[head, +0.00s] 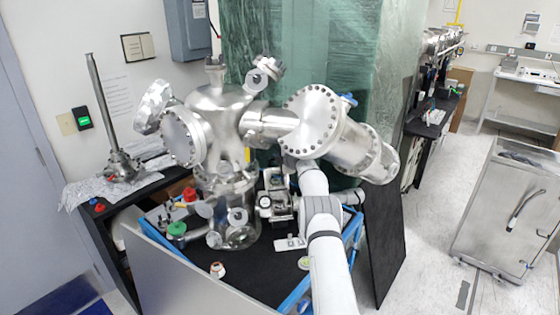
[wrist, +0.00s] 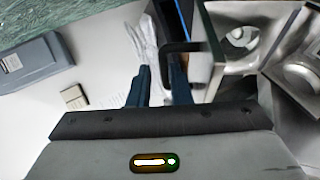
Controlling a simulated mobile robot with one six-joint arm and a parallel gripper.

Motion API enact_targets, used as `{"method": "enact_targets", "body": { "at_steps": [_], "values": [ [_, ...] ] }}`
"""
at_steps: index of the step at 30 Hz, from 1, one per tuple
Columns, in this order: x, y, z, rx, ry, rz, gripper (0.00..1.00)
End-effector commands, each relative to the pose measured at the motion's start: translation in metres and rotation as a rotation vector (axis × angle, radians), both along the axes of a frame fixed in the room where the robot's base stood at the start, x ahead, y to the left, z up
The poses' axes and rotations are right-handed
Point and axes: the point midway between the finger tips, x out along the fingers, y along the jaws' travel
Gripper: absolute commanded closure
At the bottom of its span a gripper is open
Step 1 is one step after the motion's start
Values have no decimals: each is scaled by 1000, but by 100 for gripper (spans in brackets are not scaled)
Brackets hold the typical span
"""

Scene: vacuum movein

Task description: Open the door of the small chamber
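The small chamber (wrist: 236,68) is a bare-metal box with a round port, at the right of the wrist view. A black bent handle (wrist: 184,46) sticks out to the left from its near edge, where the door seems to be. I cannot tell whether the door is fully shut. My gripper (wrist: 160,76) is open, its two dark blue fingers apart. The handle's end shows at the fingertips, near the right finger; contact is unclear. In the head view the small chamber (head: 265,203) is beside the end of my white arm, which partly hides the area, so the gripper is hard to make out.
The large steel vacuum chamber (head: 215,115) with flanges stands behind and left. A wide flanged cylinder (head: 312,120) overhangs my arm. A blue-framed black table (head: 255,275) holds small parts. A black panel (head: 384,225) leans at right. A steel cart (head: 510,215) stands farther right, with floor free between.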

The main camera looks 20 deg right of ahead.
Motion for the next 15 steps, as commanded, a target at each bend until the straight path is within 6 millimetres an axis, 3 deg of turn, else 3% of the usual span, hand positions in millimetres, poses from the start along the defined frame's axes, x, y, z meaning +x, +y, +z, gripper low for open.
{"method": "enact_targets", "body": {
  "at_steps": [1, 7, 15],
  "values": [
    [2, 1, 12, -2, -15, 1, 85],
    [2, 2, 10, -2, -12, 2, 69],
    [1, 2, 6, -1, -7, 2, 69]
  ]
}}
